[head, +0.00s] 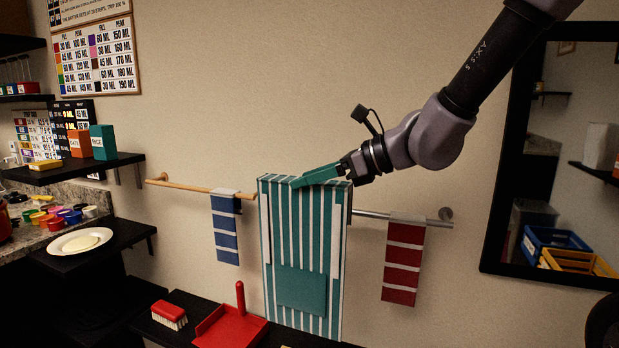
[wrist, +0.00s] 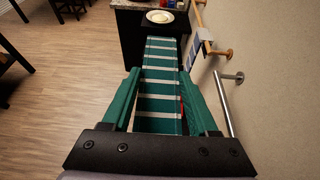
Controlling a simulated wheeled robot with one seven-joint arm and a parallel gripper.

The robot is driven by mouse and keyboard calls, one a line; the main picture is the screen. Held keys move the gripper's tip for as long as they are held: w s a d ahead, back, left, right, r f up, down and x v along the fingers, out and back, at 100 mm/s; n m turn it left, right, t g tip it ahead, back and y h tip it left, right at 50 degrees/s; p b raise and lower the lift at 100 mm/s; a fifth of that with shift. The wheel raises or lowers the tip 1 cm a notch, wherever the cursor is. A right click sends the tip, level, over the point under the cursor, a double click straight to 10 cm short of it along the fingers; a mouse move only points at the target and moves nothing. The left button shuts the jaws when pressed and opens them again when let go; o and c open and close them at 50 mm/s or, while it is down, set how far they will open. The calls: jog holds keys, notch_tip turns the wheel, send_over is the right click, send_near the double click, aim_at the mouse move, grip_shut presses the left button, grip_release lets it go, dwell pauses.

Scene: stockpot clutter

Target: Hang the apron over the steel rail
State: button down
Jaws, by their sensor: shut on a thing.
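The apron (head: 310,245) is teal with white stripes and a teal pocket. It hangs upright from my gripper (head: 318,176), whose teal fingers are shut on its top edge. In the wrist view the apron (wrist: 160,85) stretches forward between the fingers (wrist: 161,74). The steel rail (head: 371,214) is on the wall, with its left part hidden behind the apron in the head view. In the wrist view the steel rail (wrist: 224,105) lies to the right of the gripper, apart from the fingers. The apron appears to hang in front of the rail, not over it.
A red striped towel (head: 403,262) hangs on the steel rail's right part. A wooden rail (head: 185,186) with a blue striped towel (head: 226,230) is at left. Below are a red dustpan (head: 232,328) and brush (head: 169,315). A dark-framed mirror (head: 497,215) is at right.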

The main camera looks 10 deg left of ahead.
jog(key=shift+w+d, duration=1.15)
jog(key=shift+w, duration=6.85)
jog(key=shift+s+f, duration=0.1)
jog(key=shift+f, duration=5.15)
jog(key=shift+c, duration=0.4)
grip_release()
jog(key=shift+d, duration=0.1)
